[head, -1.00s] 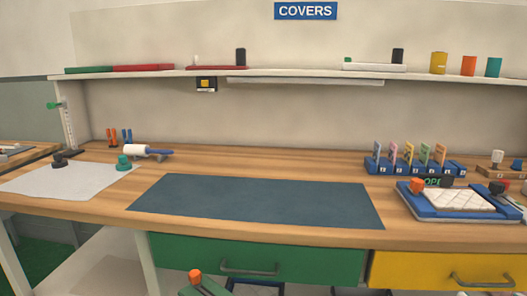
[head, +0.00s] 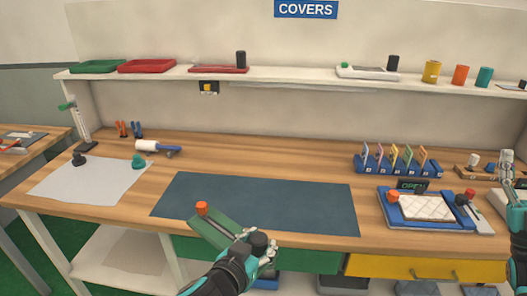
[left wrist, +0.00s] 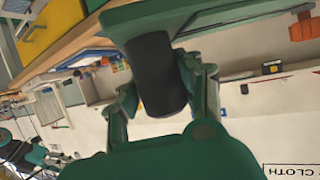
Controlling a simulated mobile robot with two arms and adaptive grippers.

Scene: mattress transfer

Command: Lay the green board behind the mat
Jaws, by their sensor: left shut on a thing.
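The green board (head: 220,229) has an orange knob at its far left end and a black knob (head: 259,241) at its near right end. My left gripper (head: 262,247) is shut on the black knob and holds the board tilted in the air over the bench's front edge, overlapping the front of the mat in the picture. In the left wrist view the two fingers clasp the black knob (left wrist: 157,75). The dark blue-grey mat (head: 270,200) lies flat on the bench. My right gripper (head: 507,168) is at the right edge; its jaws are unclear.
Bare wood lies behind the mat. A white sheet (head: 80,180) lies to the left, a roller (head: 148,146) behind it. A card rack (head: 400,168) and a blue tray (head: 395,216) with a quilted pad stand to the right. A shelf (head: 290,82) runs above.

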